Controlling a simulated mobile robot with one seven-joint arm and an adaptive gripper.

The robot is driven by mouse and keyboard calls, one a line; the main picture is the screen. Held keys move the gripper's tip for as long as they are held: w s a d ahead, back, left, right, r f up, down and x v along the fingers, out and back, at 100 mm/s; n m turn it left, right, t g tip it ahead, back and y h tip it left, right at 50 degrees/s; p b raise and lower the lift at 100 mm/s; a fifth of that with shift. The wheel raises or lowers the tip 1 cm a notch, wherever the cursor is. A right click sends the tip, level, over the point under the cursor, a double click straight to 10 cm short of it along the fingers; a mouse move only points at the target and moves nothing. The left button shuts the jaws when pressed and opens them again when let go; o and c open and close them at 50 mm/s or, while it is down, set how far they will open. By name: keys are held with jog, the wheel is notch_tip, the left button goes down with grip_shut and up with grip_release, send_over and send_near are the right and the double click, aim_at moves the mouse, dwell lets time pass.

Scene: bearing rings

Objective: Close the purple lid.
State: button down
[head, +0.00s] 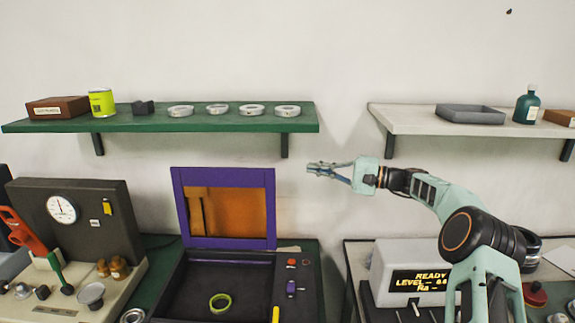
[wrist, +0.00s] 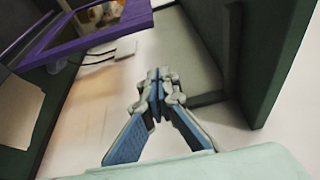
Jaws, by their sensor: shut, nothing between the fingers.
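The purple lid (head: 222,243) stands open and upright at the back of a dark box (head: 190,290). It is a purple frame around an orange see-through pane. A yellow-green ring (head: 220,302) lies inside the box. My gripper (head: 312,169) is in the air to the right of the lid's top right corner, apart from it, and points left. Its fingers are shut and empty. In the wrist view the shut fingers (wrist: 157,75) are in the middle, and part of the purple frame (wrist: 85,40) shows at the upper left.
A green shelf (head: 215,127) with several pale rings hangs above the lid. A white shelf (head: 400,118) with a grey tray is at the right. A gauge panel (head: 90,215) stands left of the box, and a display unit (head: 408,270) stands right. The wall between the shelves is clear.

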jog(key=p+x, duration=0.3)
jog(key=x, duration=0.8)
jog(key=shift+s+d+r+p, duration=0.1)
jog(key=shift+s+d+p, duration=0.15)
jog(key=shift+s, duration=0.8)
jog(key=shift+s+d+p, duration=0.1)
jog(key=shift+s+d, duration=0.15)
jog(key=shift+s, duration=0.8)
